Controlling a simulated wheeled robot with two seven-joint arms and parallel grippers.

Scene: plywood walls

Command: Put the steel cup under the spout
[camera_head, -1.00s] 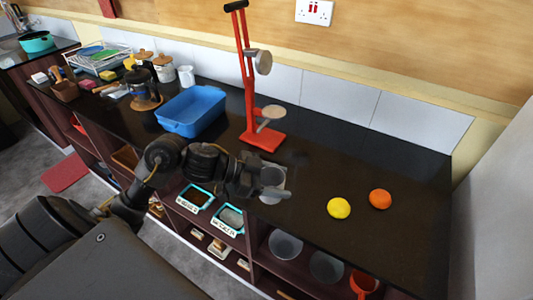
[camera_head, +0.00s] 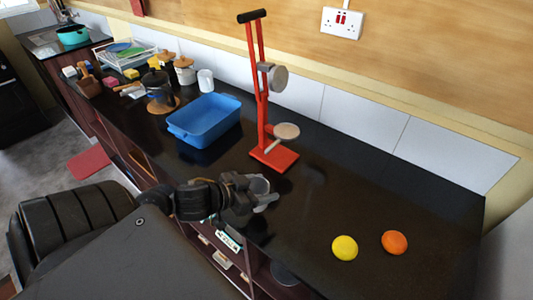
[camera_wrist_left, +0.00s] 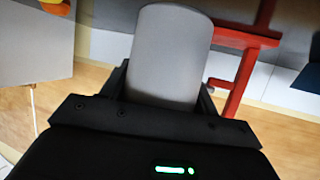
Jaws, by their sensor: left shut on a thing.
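The steel cup (camera_head: 261,185) is held in my left gripper (camera_head: 257,194), which is shut on it, in front of the red stand's base. In the left wrist view the cup (camera_wrist_left: 170,55) fills the space between the fingers as a plain grey cylinder. The red press stand (camera_head: 262,110) stands upright with a black top handle, a round metal head (camera_head: 277,78) and a round metal plate (camera_head: 286,131) lower down. The cup is apart from the stand, below and left of the plate in the picture. I cannot make out a distinct spout. My right gripper is out of view.
A blue tub (camera_head: 205,120) stands left of the stand. A yellow fruit (camera_head: 344,248) and an orange fruit (camera_head: 394,242) lie on the dark counter at right. Jars and a dish rack (camera_head: 125,57) are at the back left.

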